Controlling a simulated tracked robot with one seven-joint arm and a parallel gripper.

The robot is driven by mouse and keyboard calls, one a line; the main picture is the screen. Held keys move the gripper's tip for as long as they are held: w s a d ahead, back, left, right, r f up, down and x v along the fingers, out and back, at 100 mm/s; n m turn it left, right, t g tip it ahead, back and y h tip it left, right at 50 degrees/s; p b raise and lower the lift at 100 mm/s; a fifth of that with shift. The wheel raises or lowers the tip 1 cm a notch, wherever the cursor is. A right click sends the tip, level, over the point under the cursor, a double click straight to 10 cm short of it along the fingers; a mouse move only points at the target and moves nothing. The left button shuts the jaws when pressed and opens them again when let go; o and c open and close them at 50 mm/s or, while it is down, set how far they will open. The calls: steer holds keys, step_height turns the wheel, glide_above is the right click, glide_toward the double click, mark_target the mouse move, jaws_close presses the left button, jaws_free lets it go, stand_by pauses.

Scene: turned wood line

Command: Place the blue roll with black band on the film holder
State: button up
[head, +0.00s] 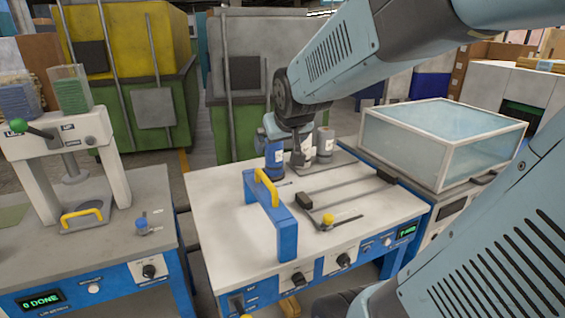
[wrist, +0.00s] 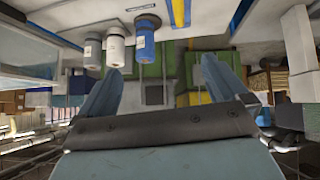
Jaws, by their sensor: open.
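The blue roll (head: 274,158) stands upright at the back of the white-topped table, leftmost of three rolls in the head view. In the wrist view, which is upside down, the blue roll (wrist: 145,45) is rightmost; a dark ring shows near its table end. My gripper (head: 286,130) is above and close to the rolls in the head view, partly hiding them. In the wrist view my gripper (wrist: 163,68) has its blue fingers wide apart, with nothing held between them. I cannot tell for certain which fixture is the film holder; dark rails (head: 345,190) lie on the table.
A white roll (head: 302,155) and a grey roll (head: 325,142) stand beside the blue one. A blue frame with yellow handle (head: 270,215) stands at the table's front left. A clear-topped box (head: 440,140) is at right, a lever press (head: 65,160) at left.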

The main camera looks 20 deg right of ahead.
steer(key=s+a+r+g+y, duration=0.1)
steer(key=s+a+g, duration=0.2)
steer(key=s, duration=1.1)
steer(key=shift+s+r, duration=0.2)
steer(key=shift+s, duration=0.15)
steer(key=shift+d, duration=0.1)
